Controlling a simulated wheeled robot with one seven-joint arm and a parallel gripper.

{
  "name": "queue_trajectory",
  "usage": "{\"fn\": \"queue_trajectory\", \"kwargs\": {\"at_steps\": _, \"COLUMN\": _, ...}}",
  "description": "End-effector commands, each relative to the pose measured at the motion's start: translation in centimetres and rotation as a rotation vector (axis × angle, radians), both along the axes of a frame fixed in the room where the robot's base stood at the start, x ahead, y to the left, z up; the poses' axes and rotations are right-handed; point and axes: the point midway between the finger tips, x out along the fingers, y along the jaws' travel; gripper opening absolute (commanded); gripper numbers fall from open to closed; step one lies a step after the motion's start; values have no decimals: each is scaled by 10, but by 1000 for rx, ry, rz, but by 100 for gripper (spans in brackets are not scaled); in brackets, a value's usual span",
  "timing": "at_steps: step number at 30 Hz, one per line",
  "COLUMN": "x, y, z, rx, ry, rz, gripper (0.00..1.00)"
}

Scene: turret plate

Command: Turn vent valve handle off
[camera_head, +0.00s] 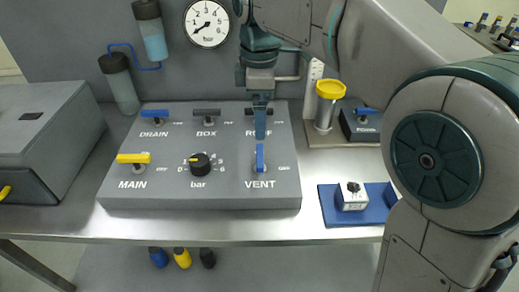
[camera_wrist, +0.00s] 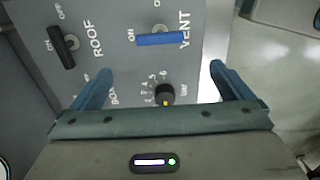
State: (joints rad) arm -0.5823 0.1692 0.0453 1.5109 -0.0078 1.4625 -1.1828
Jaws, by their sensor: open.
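The VENT valve handle (camera_head: 260,157) is a blue lever at the lower right of the grey panel (camera_head: 200,195). It points away from the front edge, across from the OFF mark on its right. In the wrist view the blue handle (camera_wrist: 160,39) lies level, with its left end by ON and OFF above its pivot. My gripper (camera_head: 260,128) hangs over the panel just behind the VENT handle and partly covers the ROOF valve. In the wrist view my gripper (camera_wrist: 162,80) is open, its fingers apart and empty, with the VENT handle beyond them.
The panel also carries a black bar knob (camera_head: 200,164), a yellow MAIN handle (camera_head: 133,158), a blue DRAIN handle (camera_head: 155,114) and a dark BOX handle (camera_head: 206,112). A yellow-topped post (camera_head: 330,90) and a blue tray (camera_head: 335,217) stand right. A grey box (camera_head: 40,130) stands left.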

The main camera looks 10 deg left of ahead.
Motion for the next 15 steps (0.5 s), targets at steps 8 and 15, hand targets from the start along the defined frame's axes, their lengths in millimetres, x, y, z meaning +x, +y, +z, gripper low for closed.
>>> {"fn": "queue_trajectory", "kwargs": {"at_steps": 8, "x": -1, "y": -1, "z": -61, "rx": -3, "ry": 3, "rz": -1, "gripper": 99}}
{"fn": "queue_trajectory", "kwargs": {"at_steps": 15, "x": -1, "y": -1, "z": -102, "rx": -1, "ry": 2, "rz": -2, "gripper": 99}}
